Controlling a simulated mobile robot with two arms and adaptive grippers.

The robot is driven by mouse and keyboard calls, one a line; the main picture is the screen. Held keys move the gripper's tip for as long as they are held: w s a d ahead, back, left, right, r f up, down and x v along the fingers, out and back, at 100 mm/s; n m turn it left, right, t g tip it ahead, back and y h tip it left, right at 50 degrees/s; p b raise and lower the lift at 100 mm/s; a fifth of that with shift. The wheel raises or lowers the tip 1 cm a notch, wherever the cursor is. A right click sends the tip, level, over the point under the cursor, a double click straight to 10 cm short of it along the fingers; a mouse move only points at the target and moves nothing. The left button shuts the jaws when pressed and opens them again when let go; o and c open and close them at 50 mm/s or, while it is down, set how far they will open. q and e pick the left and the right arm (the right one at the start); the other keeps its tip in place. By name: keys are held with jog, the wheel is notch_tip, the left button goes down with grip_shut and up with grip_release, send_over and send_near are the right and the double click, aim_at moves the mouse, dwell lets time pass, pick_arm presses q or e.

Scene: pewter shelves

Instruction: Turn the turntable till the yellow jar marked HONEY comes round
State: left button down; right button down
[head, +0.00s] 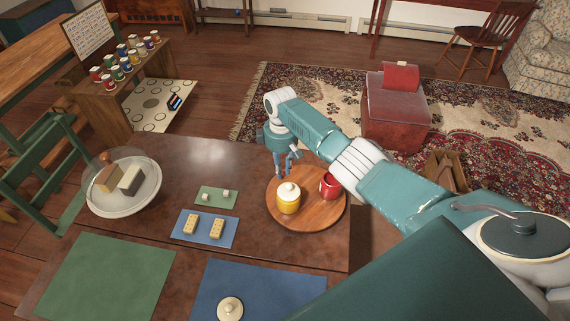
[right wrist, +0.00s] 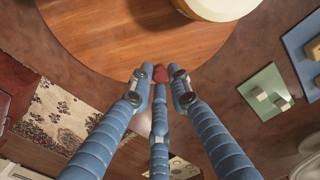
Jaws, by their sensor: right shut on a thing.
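The wooden turntable (head: 320,218) lies on the brown table and fills the top of the right wrist view (right wrist: 130,45). A yellow jar (head: 288,204) with a pale lid stands on its front-left part; no lettering is readable. Part of it shows in the right wrist view (right wrist: 222,6). A red mug-like vessel (head: 328,187) stands on the turntable's right side. My right gripper (head: 287,166) is at the turntable's far-left edge, its fingers (right wrist: 160,76) closed around a small reddish knob (right wrist: 160,73) at the rim. The fingers partly hide the knob. My left gripper is not in view.
A clear dome (head: 124,183) over two blocks stands at the table's left. Small green (head: 215,203) and blue (head: 190,239) mats with little pieces lie left of the turntable. A cream lid-like thing (head: 230,308) lies on the front blue mat. A rack of jars stands beyond.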

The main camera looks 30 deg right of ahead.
aim_at(274, 196)
jog(key=shift+s+a+r+n+p, duration=0.1)
jog(key=shift+s+a+n+p, duration=0.25)
jog(key=shift+a+n, duration=0.2)
jog(key=shift+s+a+n+p, duration=0.2)
jog(key=shift+a+n+p, duration=0.25)
jog(key=shift+n, duration=0.2)
jog(key=shift+s+a+n+p, duration=0.45)
jog(key=shift+a+n+p, duration=0.2)
jog(key=shift+n, duration=0.35)
jog(key=shift+s+a+n+p, duration=0.85)
jog(key=shift+s+a+n, duration=0.1)
jog(key=shift+n, duration=0.45)
jog(key=shift+s+a+n+p, duration=0.35)
jog(key=shift+s+n+p, duration=0.3)
jog(key=shift+n, duration=0.25)
jog(key=shift+s, duration=0.1)
jog(key=c, duration=1.6)
grip_release()
